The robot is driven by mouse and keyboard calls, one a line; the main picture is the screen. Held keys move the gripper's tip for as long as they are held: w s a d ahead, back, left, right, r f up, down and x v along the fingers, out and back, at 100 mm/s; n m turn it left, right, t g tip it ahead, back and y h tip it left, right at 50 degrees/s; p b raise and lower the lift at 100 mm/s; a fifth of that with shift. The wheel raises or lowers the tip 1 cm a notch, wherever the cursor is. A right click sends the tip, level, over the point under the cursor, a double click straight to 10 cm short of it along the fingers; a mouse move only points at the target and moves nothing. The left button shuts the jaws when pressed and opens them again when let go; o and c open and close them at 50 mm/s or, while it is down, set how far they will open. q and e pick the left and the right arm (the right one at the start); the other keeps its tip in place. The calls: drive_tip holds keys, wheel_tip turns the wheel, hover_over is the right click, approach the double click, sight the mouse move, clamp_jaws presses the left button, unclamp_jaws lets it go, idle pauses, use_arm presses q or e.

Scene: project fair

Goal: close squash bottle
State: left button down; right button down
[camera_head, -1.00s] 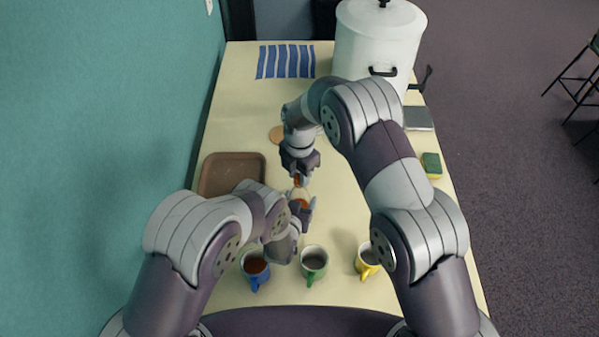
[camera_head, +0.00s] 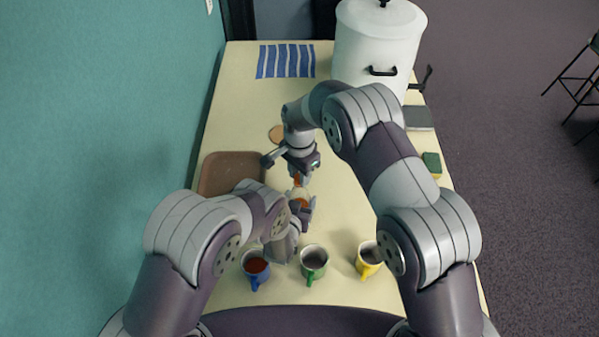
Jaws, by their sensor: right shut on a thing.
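The squash bottle (camera_head: 301,203) shows as a small orange patch near the table's middle, mostly hidden by my grippers. My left gripper (camera_head: 302,209) is around the bottle, with a finger on each side, and appears shut on it. My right gripper (camera_head: 297,178) is directly above the bottle, pointing down. It is shut on a small orange-red piece, which looks like the bottle cap (camera_head: 297,181). The cap is at the bottle's top; whether it is seated on the neck cannot be made out.
Blue (camera_head: 256,268), green (camera_head: 314,262) and yellow (camera_head: 368,260) mugs stand along the near edge. A brown tray (camera_head: 213,176) lies left. A big white urn (camera_head: 375,45), striped blue cloth (camera_head: 286,61) and round tan disc (camera_head: 276,133) are farther back. A sponge (camera_head: 432,164) lies right.

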use_arm(q)
drive_tip(key=shift+f, duration=0.1)
use_arm(e)
drive_tip(key=m, duration=0.4)
drive_tip(key=shift+s+m, duration=0.1)
drive_tip(key=shift+m, duration=0.2)
drive_tip(key=c, duration=0.7)
unclamp_jaws()
drive_tip(key=shift+c, duration=0.2)
use_arm(q)
unclamp_jaws()
use_arm(e)
wheel_tip(320, 180, up, 12)
drive_tip(key=shift+f, duration=0.1)
use_arm(q)
drive_tip(key=b+v, duration=0.2)
drive_tip(key=v, duration=1)
drive_tip(key=shift+s+r, duration=0.25)
use_arm(e)
wheel_tip(320, 180, down, 2)
drive_tip(key=shift+f, duration=0.2)
